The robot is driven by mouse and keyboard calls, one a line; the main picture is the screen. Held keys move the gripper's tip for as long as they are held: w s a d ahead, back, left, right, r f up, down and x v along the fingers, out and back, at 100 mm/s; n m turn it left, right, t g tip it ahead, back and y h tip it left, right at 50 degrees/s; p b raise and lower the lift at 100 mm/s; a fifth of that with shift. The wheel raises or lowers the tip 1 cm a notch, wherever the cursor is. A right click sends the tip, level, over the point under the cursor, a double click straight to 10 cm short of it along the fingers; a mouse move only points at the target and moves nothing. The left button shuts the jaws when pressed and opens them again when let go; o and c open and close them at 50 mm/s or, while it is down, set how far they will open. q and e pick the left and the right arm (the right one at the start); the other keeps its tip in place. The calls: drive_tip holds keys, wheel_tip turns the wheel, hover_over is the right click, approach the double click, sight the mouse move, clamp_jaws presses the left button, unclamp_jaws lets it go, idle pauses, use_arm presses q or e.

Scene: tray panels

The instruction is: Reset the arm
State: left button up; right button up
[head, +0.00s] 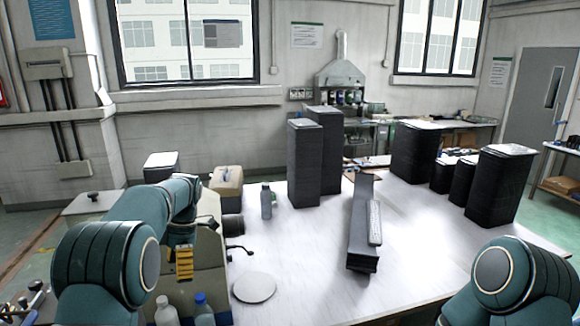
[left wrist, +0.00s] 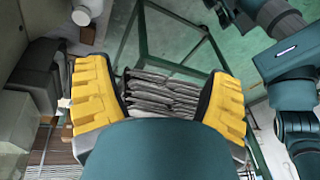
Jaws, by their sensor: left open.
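My left arm reaches in from the left in the head view, and the yellow part of my left gripper (head: 183,262) hangs down at the near left side of the table. In the left wrist view its two yellow fingers stand wide apart, so the left gripper (left wrist: 160,92) is open. A grey layered stack (left wrist: 165,90) shows between the fingers; I cannot tell how far below them it is, and no grip on it shows. My right arm (head: 510,280) shows at the lower right, but its gripper is out of view.
The white table (head: 310,265) carries tall dark panel stacks (head: 304,165) at the back and more stacks (head: 505,185) at the right. A long dark stack (head: 362,225) lies mid-table. A grey bottle (head: 266,202) and a round white disc (head: 254,287) are nearby. The front middle is clear.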

use_arm(q)
drive_tip(key=s+d+f+m+t+h+b, duration=0.1)
drive_tip(key=s+d+f+m+b, duration=0.2)
drive_tip(key=f, duration=0.7)
drive_tip(key=s+d+f+m+t+h, duration=0.15)
drive_tip(key=s+f+m, duration=0.35)
drive_tip(key=f, duration=0.5)
drive_tip(key=s+d+f+m+h+b, duration=0.15)
drive_tip(key=d+f+m, duration=0.3)
drive_tip(key=f, duration=0.65)
drive_tip(key=s+d+f+m+t+b, duration=0.1)
drive_tip(key=s+d+f+m, duration=0.1)
drive_tip(key=s, duration=0.3)
drive_tip(key=s+d+f+m+h+b, duration=0.1)
drive_tip(key=s+d+f+m+b, duration=0.1)
drive_tip(key=s+m, duration=0.3)
drive_tip(key=s+d+f+m+t+b, duration=0.1)
drive_tip(key=s+d+f+m, duration=0.2)
drive_tip(key=s, duration=0.4)
drive_tip(key=shift+s+d+f+t+b, duration=0.2)
drive_tip(key=shift+d+t+b, duration=0.1)
drive_tip(key=shift+d+t, duration=0.1)
use_arm(e)
wheel_tip(320, 180, down, 10)
drive_tip(key=shift+s, duration=0.45)
use_arm(q)
drive_tip(key=shift+c, duration=0.2)
use_arm(e)
drive_tip(key=shift+a+f, duration=0.1)
drive_tip(key=shift+c, duration=0.2)
